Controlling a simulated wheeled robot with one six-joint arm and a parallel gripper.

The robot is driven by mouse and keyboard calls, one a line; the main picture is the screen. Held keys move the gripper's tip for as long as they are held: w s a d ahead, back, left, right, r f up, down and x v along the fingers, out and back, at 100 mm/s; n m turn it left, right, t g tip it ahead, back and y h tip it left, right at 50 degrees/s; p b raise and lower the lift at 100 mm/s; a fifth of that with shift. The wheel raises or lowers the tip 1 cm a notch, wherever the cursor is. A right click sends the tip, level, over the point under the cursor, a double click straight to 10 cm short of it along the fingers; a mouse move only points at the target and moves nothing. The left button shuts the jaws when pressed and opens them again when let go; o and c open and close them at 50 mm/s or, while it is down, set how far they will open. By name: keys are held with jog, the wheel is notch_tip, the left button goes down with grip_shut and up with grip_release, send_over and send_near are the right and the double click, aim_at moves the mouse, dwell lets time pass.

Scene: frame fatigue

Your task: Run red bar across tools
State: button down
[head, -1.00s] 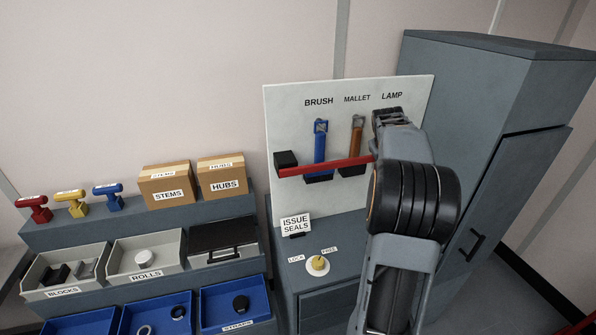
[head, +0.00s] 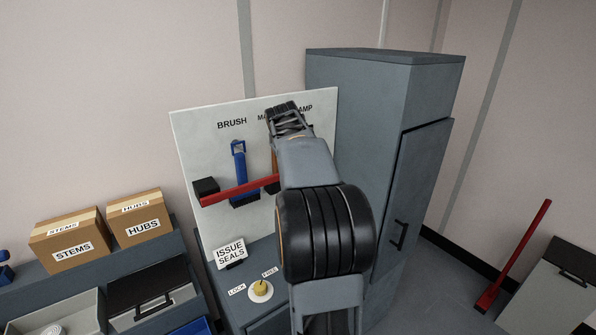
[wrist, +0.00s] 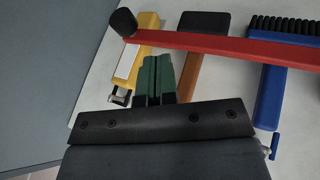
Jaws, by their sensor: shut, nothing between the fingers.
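The red bar (head: 238,190) runs from a black block (head: 206,191) on the tool board (head: 200,140) across the blue brush (head: 239,158); my arm hides its right part in the head view. In the wrist view the red bar (wrist: 230,46) crosses the blue brush (wrist: 268,98), the brown-handled mallet (wrist: 190,75) and the yellow lamp (wrist: 142,45). A black knob (wrist: 123,22) is at its left end there. My gripper (wrist: 157,62) has its green fingers together and empty, near the mallet and lamp. Whether it touches the bar is unclear.
A tall grey cabinet (head: 350,120) stands right of the board. Below the board are an ISSUE SEALS sign (head: 230,251) and a yellow knob (head: 261,289) by LOCK and FREE labels. Boxes (head: 135,218) sit left. A red pole (head: 518,255) leans at far right.

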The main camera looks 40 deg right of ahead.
jog(key=shift+v, duration=2.35)
jog(key=s+a+f+m+y, duration=0.1)
jog(key=s+a+f+y, duration=0.1)
jog(key=a+f, duration=0.5)
jog(key=s+a+f+n+y, duration=0.1)
jog(key=s+a+f, duration=0.2)
jog(key=a, duration=0.4)
jog(key=s+a+f+n+y, duration=0.1)
jog(key=s+a+f, duration=0.2)
jog(key=s+a, duration=0.2)
jog(key=s+a+f+n+t+y, duration=0.1)
jog(key=s+a+f, duration=0.3)
jog(key=a, duration=0.6)
jog(key=shift+s+a+n+y, duration=0.3)
jog(key=shift+s+a, duration=0.05)
jog(key=shift+s, duration=0.25)
